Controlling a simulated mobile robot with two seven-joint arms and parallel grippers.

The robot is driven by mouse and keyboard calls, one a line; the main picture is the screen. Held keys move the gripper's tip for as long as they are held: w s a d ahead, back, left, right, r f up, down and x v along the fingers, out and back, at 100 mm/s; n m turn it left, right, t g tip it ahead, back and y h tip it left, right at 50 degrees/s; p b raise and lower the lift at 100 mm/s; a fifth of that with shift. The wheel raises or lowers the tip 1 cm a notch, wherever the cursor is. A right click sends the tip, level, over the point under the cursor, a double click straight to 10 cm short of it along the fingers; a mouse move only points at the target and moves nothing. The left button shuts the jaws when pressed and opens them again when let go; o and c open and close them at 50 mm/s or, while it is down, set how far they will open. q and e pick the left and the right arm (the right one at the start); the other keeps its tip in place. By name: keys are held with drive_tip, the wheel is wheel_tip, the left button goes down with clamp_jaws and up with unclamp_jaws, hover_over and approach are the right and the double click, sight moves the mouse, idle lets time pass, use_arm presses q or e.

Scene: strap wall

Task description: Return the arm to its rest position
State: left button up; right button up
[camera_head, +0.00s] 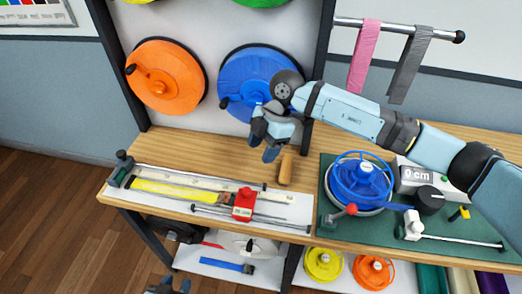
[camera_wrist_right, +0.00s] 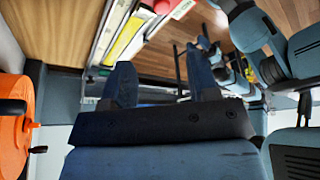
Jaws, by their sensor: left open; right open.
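My right arm (camera_head: 345,112) reaches in from the right across the bench. Its gripper (camera_head: 266,148) is open and empty, above the wooden bench top and in front of the blue wall reel (camera_head: 250,75). A small wooden handle (camera_head: 286,168) stands just right of and below its fingers in the picture; I cannot tell whether they touch. In the right wrist view, the two dark blue fingers (camera_wrist_right: 163,88) are apart with nothing between them. My left gripper (camera_head: 168,287) shows only its tips at the bottom edge, open, below the bench front.
An orange reel (camera_head: 165,77) hangs on the wall. A cutting board (camera_head: 155,189) with a red slider (camera_head: 243,204) lies left. A blue reel (camera_head: 360,182) and a "0 cm" counter (camera_head: 415,175) sit on a green mat (camera_head: 326,210). Pink (camera_head: 364,55) and grey (camera_head: 409,62) straps hang from a rail.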

drive_tip(key=s+a+r+n+g+y+p, duration=0.2)
drive_tip(key=s+a+g+y, duration=0.1)
drive_tip(key=s+a+y, duration=0.75)
drive_tip(key=d+f+m+t+h+p, duration=0.1)
drive_tip(key=d+f+m+t+h, duration=0.15)
drive_tip(key=d+m+t, duration=0.6)
drive_tip(key=d+f+m+t+h+p, duration=0.1)
drive_tip(key=d+f+m+t, duration=0.3)
drive_tip(key=m+t, duration=0.75)
drive_tip(key=s+d+f+m+g+h+p, duration=0.1)
drive_tip(key=s+d+f+m+g+h, duration=0.1)
drive_tip(key=s+d+f+h, duration=0.5)
drive_tip(key=s+d+f+g, duration=0.1)
drive_tip(key=s+d+f, duration=0.5)
drive_tip(key=s, duration=0.1)
drive_tip(key=shift+f+m+g+h, duration=0.2)
drive_tip(key=shift+m+g+h, duration=0.2)
